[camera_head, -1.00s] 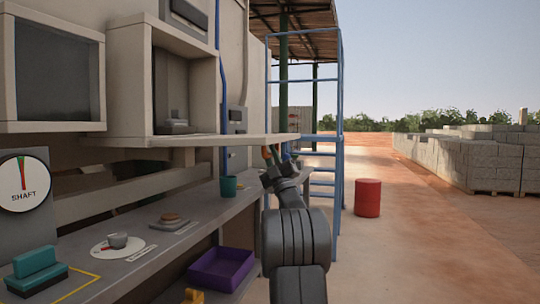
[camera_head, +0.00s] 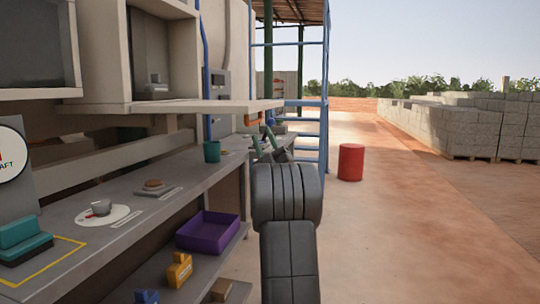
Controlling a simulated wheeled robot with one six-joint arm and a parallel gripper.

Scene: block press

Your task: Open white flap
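The white flap (camera_head: 190,107) juts out level from the bottom edge of an open pale box (camera_head: 103,75) on the wall at the left. The box's front is uncovered and a grey object (camera_head: 152,88) shows inside. My gripper (camera_head: 263,136) is small and partly hidden behind my arm.
A purple tray (camera_head: 207,232) and a yellow block (camera_head: 179,270) sit on the lower shelf. A blue ladder frame (camera_head: 324,120) and red drum (camera_head: 351,162) stand beyond. Open ground lies right.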

